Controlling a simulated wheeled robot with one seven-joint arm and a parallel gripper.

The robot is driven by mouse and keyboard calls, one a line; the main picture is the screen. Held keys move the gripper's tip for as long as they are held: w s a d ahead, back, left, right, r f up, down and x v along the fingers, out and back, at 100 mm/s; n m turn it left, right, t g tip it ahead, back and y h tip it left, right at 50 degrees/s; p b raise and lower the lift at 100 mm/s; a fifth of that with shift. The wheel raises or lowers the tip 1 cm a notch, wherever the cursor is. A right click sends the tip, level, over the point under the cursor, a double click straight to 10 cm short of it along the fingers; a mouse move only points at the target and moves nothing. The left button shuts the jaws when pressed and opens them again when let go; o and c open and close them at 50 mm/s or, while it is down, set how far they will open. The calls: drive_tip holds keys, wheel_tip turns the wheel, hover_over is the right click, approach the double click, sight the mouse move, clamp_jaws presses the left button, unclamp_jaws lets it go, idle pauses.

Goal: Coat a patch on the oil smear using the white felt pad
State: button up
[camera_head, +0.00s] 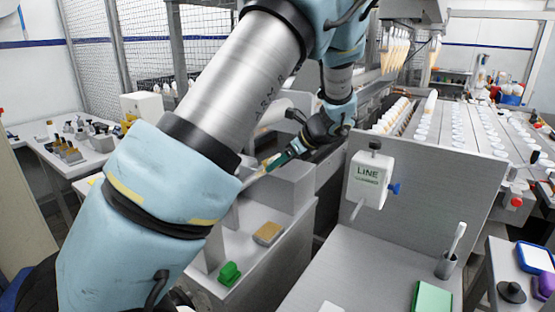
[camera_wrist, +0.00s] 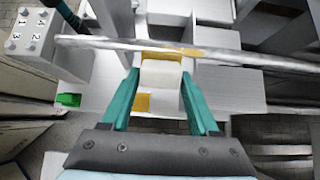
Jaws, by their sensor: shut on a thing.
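My gripper (camera_wrist: 160,75) has teal fingers shut on the white felt pad (camera_wrist: 162,76), a pale block between the fingertips in the wrist view. A long grey metal bar (camera_wrist: 105,44) runs across that view just beyond the fingertips. An amber smear (camera_wrist: 192,52) shows on the bar, slightly right of the pad. The pad is close to the bar; I cannot tell whether they touch. In the head view my gripper (camera_head: 277,160) is small at the picture's middle, and my arm hides much of the area around its tip.
An ochre block (camera_head: 268,233) and a green block (camera_head: 229,273) lie on the grey bench below my gripper. A white "LINE" box (camera_head: 368,181) is mounted on the panel to the right. A cup (camera_head: 445,265) with a brush stands near a green pad (camera_head: 431,299).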

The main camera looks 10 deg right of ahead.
drive_tip(key=shift+b+x, duration=2.25)
drive_tip(key=shift+x, duration=0.65)
drive_tip(key=shift+x, duration=0.95)
drive_tip(key=shift+w+d+r, duration=0.1)
drive_tip(key=shift+w+d, duration=0.1)
drive_tip(key=shift+w+d+r+p, duration=0.1)
drive_tip(key=shift+w+d+p, duration=0.6)
drive_tip(key=shift+d+p, duration=0.15)
drive_tip(key=shift+w+d+p, duration=0.3)
drive_tip(key=shift+w+d, duration=0.05)
drive_tip(key=shift+d, duration=0.05)
